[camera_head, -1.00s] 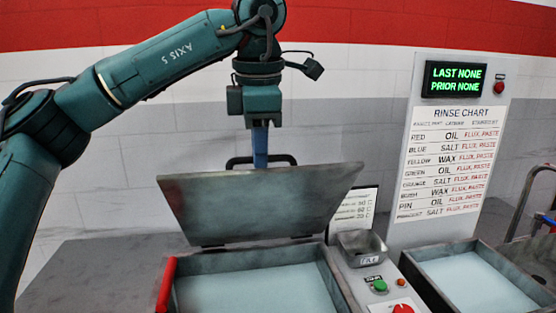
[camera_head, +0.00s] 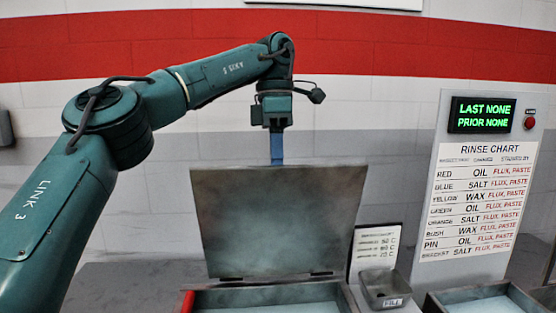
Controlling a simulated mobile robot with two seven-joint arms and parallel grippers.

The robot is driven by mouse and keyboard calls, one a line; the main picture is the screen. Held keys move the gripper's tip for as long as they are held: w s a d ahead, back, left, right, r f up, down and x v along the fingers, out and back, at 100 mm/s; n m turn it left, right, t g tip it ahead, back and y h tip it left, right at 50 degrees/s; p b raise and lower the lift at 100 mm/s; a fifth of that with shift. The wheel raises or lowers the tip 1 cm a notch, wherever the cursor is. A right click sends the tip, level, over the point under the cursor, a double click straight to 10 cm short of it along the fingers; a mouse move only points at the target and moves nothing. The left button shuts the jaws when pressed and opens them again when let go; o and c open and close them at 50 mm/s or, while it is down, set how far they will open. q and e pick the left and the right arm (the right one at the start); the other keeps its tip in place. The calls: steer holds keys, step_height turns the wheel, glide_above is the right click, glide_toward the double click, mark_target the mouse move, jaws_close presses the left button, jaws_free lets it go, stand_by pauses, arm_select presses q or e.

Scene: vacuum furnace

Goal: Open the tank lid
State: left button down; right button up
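The tank lid (camera_head: 280,222) is a grey metal plate, raised and standing nearly upright on hinges at the back of the tank. The tank (camera_head: 270,296) is at the bottom of the view, with pale liquid inside and a red piece at its left corner. My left gripper (camera_head: 277,150) points down just behind the lid's top edge. Its blue fingers go out of sight behind the lid, so their tips and any grip are hidden. The lid's handle is hidden too. My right gripper is not in view.
A grey FILL cup (camera_head: 384,288) and a small temperature card (camera_head: 375,250) stand right of the tank. A rinse chart panel (camera_head: 480,190) stands further right, its display reading LAST NONE, PRIOR NONE. A second open tank (camera_head: 440,306) is at the lower right.

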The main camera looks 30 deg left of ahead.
arm_select(q)
steer(key=shift+w+a+f, duration=0.1)
steer(key=shift+a+f, duration=0.05)
steer(key=shift+f, duration=0.3)
steer(key=c, duration=1.9)
jaws_free()
steer(key=o, duration=0.3)
steer(key=shift+w+a+f, duration=0.1)
steer(key=shift+w+a, duration=0.1)
steer(key=shift+w, duration=0.1)
steer(key=shift+o, duration=0.6)
steer(key=shift+s+d+r, duration=0.15)
steer(key=shift+s+r, duration=0.05)
